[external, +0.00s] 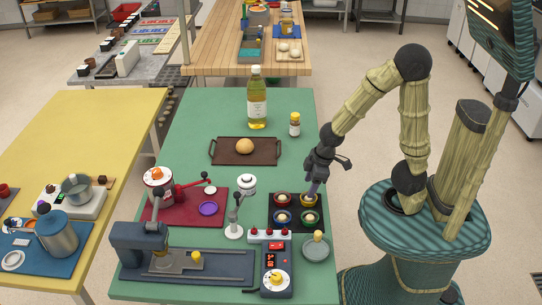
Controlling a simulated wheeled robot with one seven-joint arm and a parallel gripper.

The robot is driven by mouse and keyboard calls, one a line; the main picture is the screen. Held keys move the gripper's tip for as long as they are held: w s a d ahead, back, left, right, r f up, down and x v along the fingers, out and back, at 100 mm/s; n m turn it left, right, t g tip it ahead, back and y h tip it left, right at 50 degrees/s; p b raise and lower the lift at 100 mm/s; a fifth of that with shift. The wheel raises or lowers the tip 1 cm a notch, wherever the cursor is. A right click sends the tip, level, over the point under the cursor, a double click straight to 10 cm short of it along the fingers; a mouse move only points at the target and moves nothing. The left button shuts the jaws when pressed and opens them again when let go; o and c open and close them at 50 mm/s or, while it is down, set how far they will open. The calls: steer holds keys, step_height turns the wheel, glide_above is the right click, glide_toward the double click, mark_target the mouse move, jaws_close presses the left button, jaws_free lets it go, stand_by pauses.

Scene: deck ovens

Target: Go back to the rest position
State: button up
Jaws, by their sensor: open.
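My gripper (314,188) hangs over the right edge of the green table (190,125), pointing down. Its fingers are open. They are just above or beside the back right cup of a dark tray (296,230) that holds several small coloured cups. I cannot tell whether the fingertips touch that cup. My arm is bent, rising from my base at the right and coming down to the table edge.
A brown tray (222,158) with a bun (244,146), a tall bottle (257,100) and a small jar (294,125) stand farther back. A grey dish (315,249) and a control box (276,278) are nearer. Open floor lies right of the table's back half.

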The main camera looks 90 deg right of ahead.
steer(key=shift+m+y, duration=0.3)
steer(key=shift+m, duration=0.1)
steer(key=a, duration=0.1)
steer(key=s+a, duration=0.1)
steer(key=a, duration=0.1)
steer(key=s+a+r, duration=0.1)
steer(key=shift+a, duration=0.35)
steer(key=w+r+p+v, duration=0.1)
steer(key=w+p+v, duration=0.2)
steer(key=p+v, duration=1.1)
steer(key=shift+w, duration=0.3)
